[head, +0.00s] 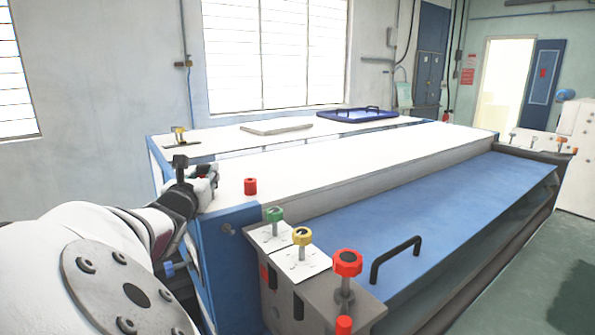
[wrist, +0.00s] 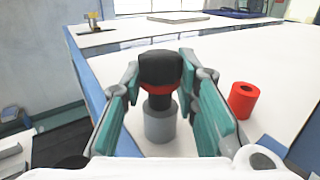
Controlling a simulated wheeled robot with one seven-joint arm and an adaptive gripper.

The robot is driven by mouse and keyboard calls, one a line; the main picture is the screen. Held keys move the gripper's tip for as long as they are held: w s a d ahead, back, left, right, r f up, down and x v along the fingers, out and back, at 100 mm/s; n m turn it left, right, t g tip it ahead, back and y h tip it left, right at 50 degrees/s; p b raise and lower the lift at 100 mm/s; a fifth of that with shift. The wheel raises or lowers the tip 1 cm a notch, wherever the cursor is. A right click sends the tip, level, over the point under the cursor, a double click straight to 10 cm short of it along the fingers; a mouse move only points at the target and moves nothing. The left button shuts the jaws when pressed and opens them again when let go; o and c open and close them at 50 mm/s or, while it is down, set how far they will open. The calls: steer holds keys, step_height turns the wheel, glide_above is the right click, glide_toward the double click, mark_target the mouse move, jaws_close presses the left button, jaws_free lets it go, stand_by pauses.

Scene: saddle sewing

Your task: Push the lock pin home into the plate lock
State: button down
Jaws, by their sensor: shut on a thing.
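A pin with a black knob (wrist: 160,68), a red ring under the knob and a dark stem stands upright between the teal fingers of my gripper (wrist: 160,88) in the wrist view. My gripper is shut on it. A grey cylinder (wrist: 160,125) is directly below the stem; I cannot tell whether it is part of the pin or of the lock. In the head view the black knob (head: 180,161) shows above my gripper (head: 203,182) at the white table's left end. The pin's lower end and any lock opening are hidden.
A red hollow cylinder (head: 250,186) stands to the right on the white table (head: 330,170). Green (head: 274,214), yellow (head: 302,236) and red (head: 347,262) knobs and a black handle (head: 397,258) are in front. A yellow-topped fitting (head: 179,134) stands behind. The table's middle is clear.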

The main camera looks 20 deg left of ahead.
mark_target(203, 165)
steer(key=shift+r, duration=0.35)
steer(key=shift+r+p, duration=0.4)
steer(key=shift+r, duration=0.25)
steer(key=shift+r+p, duration=0.35)
steer(key=shift+r, duration=0.35)
steer(key=shift+r, duration=0.3)
steer(key=shift+r, duration=0.2)
steer(key=shift+r+p, duration=1.2)
steer(key=shift+r, duration=0.75)
